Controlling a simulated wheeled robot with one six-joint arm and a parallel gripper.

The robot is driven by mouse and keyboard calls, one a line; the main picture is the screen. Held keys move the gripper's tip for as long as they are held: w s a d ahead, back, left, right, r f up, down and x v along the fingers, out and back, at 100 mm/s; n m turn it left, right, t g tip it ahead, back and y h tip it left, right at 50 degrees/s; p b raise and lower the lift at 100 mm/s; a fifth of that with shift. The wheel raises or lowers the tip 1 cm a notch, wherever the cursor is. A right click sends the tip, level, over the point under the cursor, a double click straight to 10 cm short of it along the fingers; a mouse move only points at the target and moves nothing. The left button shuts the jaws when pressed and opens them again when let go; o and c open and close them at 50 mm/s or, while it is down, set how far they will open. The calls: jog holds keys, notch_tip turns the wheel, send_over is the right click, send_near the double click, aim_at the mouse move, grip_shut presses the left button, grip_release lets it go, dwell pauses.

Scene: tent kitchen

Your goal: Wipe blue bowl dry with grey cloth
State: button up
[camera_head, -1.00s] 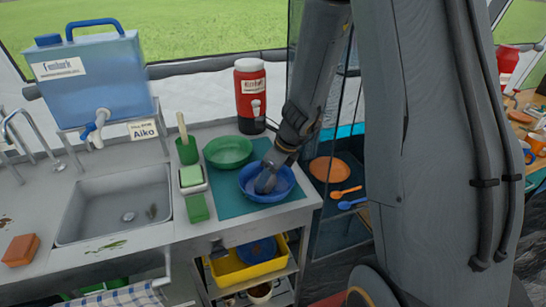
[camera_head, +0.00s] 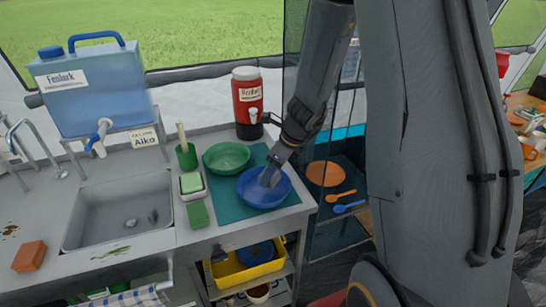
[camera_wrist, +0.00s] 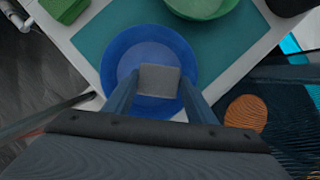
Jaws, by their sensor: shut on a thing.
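The blue bowl (camera_head: 252,197) stands on the teal mat at the right end of the counter; it also shows in the wrist view (camera_wrist: 127,48). My gripper (camera_head: 268,181) points down into the bowl. In the wrist view my gripper (camera_wrist: 157,84) is shut on the grey cloth (camera_wrist: 159,79), a small folded pad held between the two fingers over the bowl's inside. I cannot tell whether the cloth touches the bowl's surface. In the head view my fingers hide most of the cloth.
A green bowl (camera_head: 227,158) sits behind the blue bowl on the teal mat (camera_head: 225,208). Left of the mat are a soap dish (camera_head: 191,186), a green sponge (camera_head: 198,215) and the sink (camera_head: 118,215). A red drink cooler (camera_head: 248,105) stands behind. An orange plate (camera_head: 325,174) lies on the right.

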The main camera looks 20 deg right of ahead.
jog(key=shift+r+p, duration=2.05)
